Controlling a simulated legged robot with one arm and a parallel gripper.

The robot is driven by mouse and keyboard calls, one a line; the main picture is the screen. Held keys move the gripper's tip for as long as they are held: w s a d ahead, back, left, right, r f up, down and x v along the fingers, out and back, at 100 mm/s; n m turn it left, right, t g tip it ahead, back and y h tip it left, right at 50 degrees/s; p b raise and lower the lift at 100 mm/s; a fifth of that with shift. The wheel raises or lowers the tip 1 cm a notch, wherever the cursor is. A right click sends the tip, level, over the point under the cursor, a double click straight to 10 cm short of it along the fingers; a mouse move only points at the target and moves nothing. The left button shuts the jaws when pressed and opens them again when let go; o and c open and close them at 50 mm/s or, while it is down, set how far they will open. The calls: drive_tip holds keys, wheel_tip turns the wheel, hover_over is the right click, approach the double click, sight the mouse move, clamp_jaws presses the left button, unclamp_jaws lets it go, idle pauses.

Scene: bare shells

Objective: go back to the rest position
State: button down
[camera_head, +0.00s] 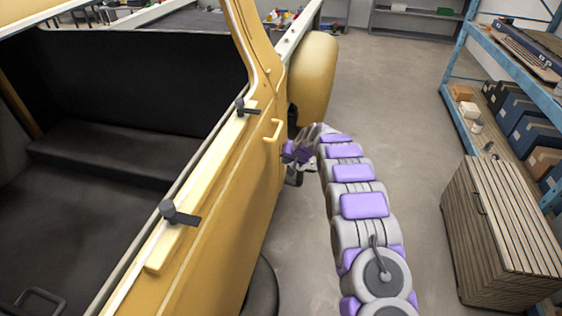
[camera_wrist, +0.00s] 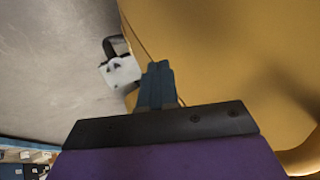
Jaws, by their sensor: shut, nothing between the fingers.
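My gripper (camera_wrist: 157,84) is shut and empty in the wrist view, its fingers pressed together in front of the yellow car body (camera_wrist: 235,50). In the head view my gripper (camera_head: 297,152) is at the end of my purple and grey arm, close beside the yellow car shell (camera_head: 225,215), just right of its door handle (camera_head: 274,130). My arm reaches forward along the car's right side. Whether the gripper touches the body cannot be told.
A slatted wooden crate (camera_head: 500,235) stands at the right. Behind it, blue shelving (camera_head: 455,60) holds boxes and cases. Bare concrete floor (camera_head: 395,120) lies between the car and the shelving. A yellow fender (camera_head: 313,75) bulges out ahead of my gripper.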

drive_tip(key=s+d+r+g+h, duration=0.1)
drive_tip(key=s+d+r, duration=0.2)
drive_tip(key=s+r, duration=0.5)
drive_tip(key=s+d+r+g, duration=0.1)
drive_tip(key=s+d+r, duration=0.3)
drive_tip(key=s, duration=0.8)
drive_tip(key=s+d+r+g+h, duration=0.1)
drive_tip(key=s+d+r+g, duration=0.1)
drive_tip(key=s+r, duration=0.65)
drive_tip(key=s+d+g+h, duration=0.1)
drive_tip(key=s+d, duration=0.1)
drive_tip(key=s, duration=1)
drive_tip(key=s+d+g+h, duration=0.1)
drive_tip(key=s+d, duration=0.2)
drive_tip(key=s, duration=0.9)
drive_tip(key=s+d+g+h, duration=0.1)
drive_tip(key=s+d, duration=0.2)
drive_tip(key=s, duration=0.9)
drive_tip(key=shift+f+n, duration=0.25)
drive_tip(key=shift+n, duration=0.05)
drive_tip(key=shift+d, duration=0.1)
